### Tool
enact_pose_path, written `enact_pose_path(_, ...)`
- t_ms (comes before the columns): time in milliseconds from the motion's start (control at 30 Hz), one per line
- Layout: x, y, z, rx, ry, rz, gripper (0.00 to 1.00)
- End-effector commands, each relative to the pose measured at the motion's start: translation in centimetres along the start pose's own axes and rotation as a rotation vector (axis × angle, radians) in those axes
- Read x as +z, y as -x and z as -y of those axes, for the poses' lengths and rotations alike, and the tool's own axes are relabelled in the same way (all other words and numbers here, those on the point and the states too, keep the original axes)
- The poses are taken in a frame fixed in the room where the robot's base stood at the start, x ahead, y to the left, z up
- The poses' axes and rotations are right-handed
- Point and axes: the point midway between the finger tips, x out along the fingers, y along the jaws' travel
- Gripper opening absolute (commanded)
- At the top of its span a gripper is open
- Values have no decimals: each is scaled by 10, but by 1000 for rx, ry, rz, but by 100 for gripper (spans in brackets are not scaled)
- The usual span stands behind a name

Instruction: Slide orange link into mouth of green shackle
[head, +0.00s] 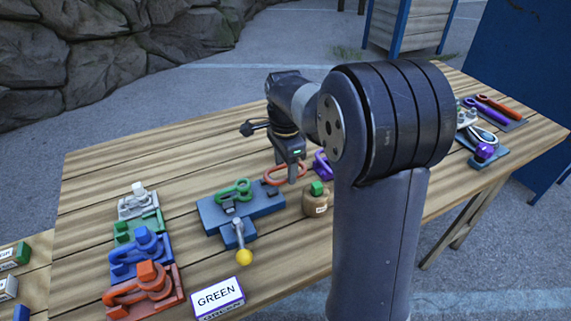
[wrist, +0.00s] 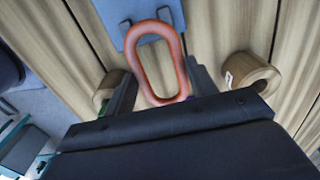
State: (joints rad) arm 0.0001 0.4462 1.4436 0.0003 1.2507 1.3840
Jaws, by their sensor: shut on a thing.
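My gripper (head: 291,172) is shut on the orange link (head: 271,180), an elongated ring. The wrist view shows the link (wrist: 178,62) sticking out beyond my gripper (wrist: 162,88), between the two fingers. The green shackle (head: 236,189) lies on the blue fixture (head: 266,204), left of the link in the head view. A gap seems to separate the link and the shackle. The fixture's plate (wrist: 117,10) shows at the top of the wrist view, but the shackle and its mouth cannot be made out there.
A lever with a yellow ball (head: 243,257) juts from the fixture's front. A tan pot with a green block (head: 317,188) stands close to its right. A purple link (head: 320,161) lies behind the pot. Coloured shackle sets (head: 140,290) line the left. A GREEN card (head: 217,296) stands in front.

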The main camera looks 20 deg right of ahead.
Motion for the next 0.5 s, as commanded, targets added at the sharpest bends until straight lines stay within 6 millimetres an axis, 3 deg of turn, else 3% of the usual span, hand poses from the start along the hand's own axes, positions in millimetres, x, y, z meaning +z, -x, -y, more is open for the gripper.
enact_pose_path(200, 0, -16, 0, -1, 0, 0, 18)
enact_pose_path(500, 20, -11, 0, 0, 2, 0, 18)
